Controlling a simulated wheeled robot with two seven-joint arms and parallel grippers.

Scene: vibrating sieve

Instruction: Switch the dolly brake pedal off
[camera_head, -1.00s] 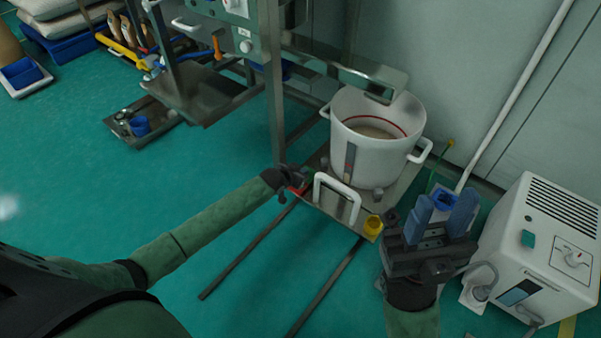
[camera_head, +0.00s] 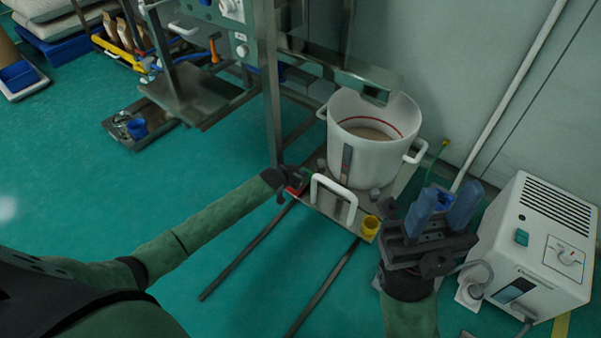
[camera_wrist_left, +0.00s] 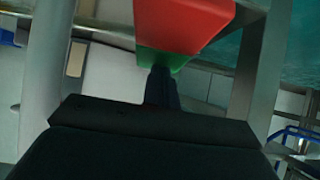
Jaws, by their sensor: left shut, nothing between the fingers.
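The dolly (camera_head: 334,207) stands low on the floor with a large white bucket (camera_head: 366,152) on it and a white handle (camera_head: 335,199) at its front. A red pedal (camera_head: 294,190) sits at the dolly's front left corner. My left gripper (camera_head: 290,178) is shut and empty at this pedal. In the left wrist view the pedal's red part (camera_wrist_left: 190,22) and a green part (camera_wrist_left: 165,58) are close in front of the fingertips (camera_wrist_left: 161,88). I cannot tell whether they touch. My right gripper (camera_head: 442,212) is raised with its blue fingers apart, open, right of the dolly.
A yellow cup-shaped part (camera_head: 370,226) sits at the dolly's front right corner. A white control box (camera_head: 535,250) stands at the right. A metal frame post (camera_head: 270,90) rises behind my left gripper. Two dark rails (camera_head: 325,287) lie on the floor. Open green floor is at the left.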

